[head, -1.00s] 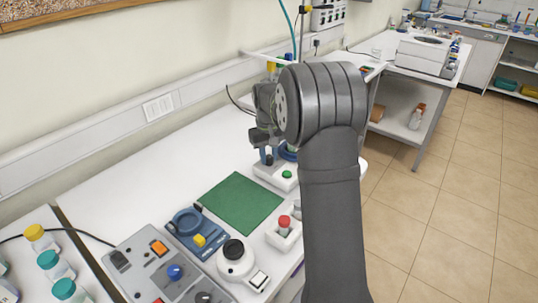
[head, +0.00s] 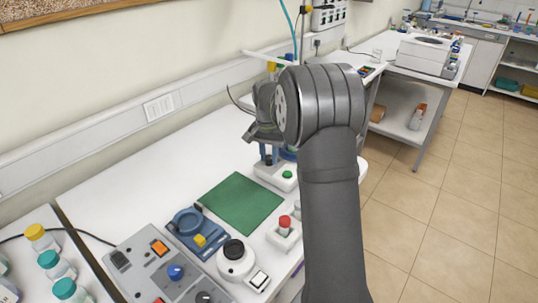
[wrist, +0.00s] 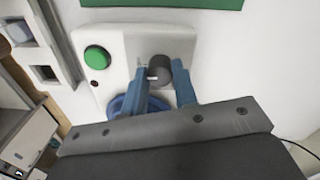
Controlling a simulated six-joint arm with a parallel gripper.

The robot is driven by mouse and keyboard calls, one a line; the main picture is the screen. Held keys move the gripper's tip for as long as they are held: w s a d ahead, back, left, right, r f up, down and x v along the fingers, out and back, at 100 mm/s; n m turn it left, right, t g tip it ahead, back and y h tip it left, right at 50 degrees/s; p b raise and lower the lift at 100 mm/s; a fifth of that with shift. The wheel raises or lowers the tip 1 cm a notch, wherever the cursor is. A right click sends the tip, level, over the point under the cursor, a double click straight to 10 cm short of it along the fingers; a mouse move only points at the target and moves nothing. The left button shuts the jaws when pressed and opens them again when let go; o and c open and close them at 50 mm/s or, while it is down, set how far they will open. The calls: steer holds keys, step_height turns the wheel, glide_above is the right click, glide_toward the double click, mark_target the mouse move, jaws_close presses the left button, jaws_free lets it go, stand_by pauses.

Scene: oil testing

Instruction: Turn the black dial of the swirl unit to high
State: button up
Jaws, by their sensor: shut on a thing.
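The swirl unit (wrist: 112,62) is a white base with a green button (wrist: 97,58) and a blue round part (wrist: 122,106) partly hidden behind my fingers. In the head view the unit (head: 283,184) stands beyond the green mat, partly hidden by my arm. Its black dial (wrist: 160,68) sits between my gripper's blue fingertips in the wrist view, with a small pale mark near it. My gripper (wrist: 162,80) is shut on the dial, pointing down at it. In the head view the gripper (head: 270,153) shows beside my arm. I cannot read the dial's setting.
A green mat (head: 240,203) lies on the white bench. Nearer are a blue device (head: 185,221), a white unit with a black knob (head: 235,262), a red-button box (head: 284,232) and a grey control panel (head: 145,262). Capped bottles (head: 48,258) stand at lower left.

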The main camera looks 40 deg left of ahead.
mark_target(267, 157)
steer(key=shift+m, duration=0.6)
steer(key=o, duration=1)
step_height(267, 157, up, 18)
steer(key=shift+a+f, duration=0.25)
steer(key=shift+a, duration=0.05)
steer(key=f, duration=1.7)
steer(key=shift+d+f, duration=0.25)
steer(key=shift+r, duration=0.1)
